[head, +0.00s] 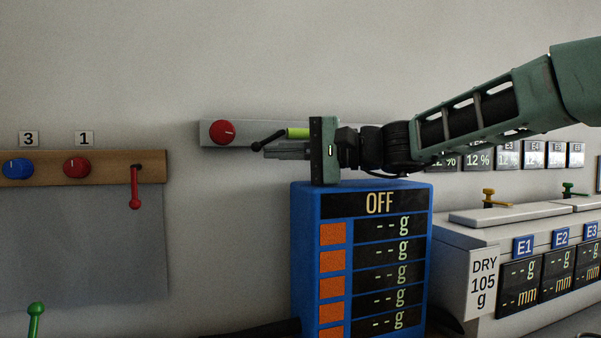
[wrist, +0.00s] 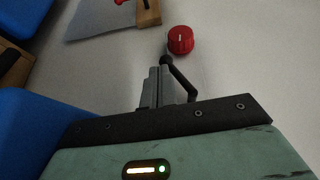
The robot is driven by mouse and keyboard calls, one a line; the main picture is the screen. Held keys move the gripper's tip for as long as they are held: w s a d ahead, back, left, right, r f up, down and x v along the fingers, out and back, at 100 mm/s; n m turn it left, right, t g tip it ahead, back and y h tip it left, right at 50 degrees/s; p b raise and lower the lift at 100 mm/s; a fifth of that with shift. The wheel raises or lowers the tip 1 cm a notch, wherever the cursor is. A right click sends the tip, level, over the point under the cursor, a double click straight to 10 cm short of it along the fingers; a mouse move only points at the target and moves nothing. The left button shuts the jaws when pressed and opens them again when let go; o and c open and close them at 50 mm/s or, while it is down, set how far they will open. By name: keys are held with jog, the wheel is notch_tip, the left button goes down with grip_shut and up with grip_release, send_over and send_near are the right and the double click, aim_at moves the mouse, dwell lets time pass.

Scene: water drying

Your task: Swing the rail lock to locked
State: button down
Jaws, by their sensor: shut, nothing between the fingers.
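My gripper (head: 270,152) is shut and empty, its fingers pointing left in front of the grey rail (head: 365,127) on the wall. A black crank-shaped lever (head: 268,140) with a ball end lies just above the fingertips in the head view, with a lime-green piece (head: 297,133) beside it. In the wrist view the black lever (wrist: 181,82) runs just right of the shut fingers (wrist: 158,75); I cannot tell whether they touch. A red lever (head: 135,188) hangs straight down from the wooden rail (head: 50,168). No lock label is readable.
A red knob (head: 223,132) sits on the grey rail, left of the fingertips. A blue display box (head: 302,200) reading OFF stands below my gripper. White equipment (head: 455,250) stands at right. A green lever (head: 36,318) is at lower left. Bare wall lies above.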

jog(key=shift+s+a+r+b, duration=0.2)
jog(key=shift+a+b, duration=0.2)
jog(key=shift+b, duration=0.75)
jog(key=shift+a, duration=0.1)
jog(key=shift+s+a, duration=0.1)
dwell(0.6)
jog(key=s+d, duration=0.1)
jog(key=d, duration=1)
jog(key=s+d, duration=0.1)
jog(key=d, duration=0.5)
jog(key=shift+s+d+r+b, duration=0.25)
jog(key=shift+s+r+b, duration=0.05)
jog(key=shift+r+b, duration=0.05)
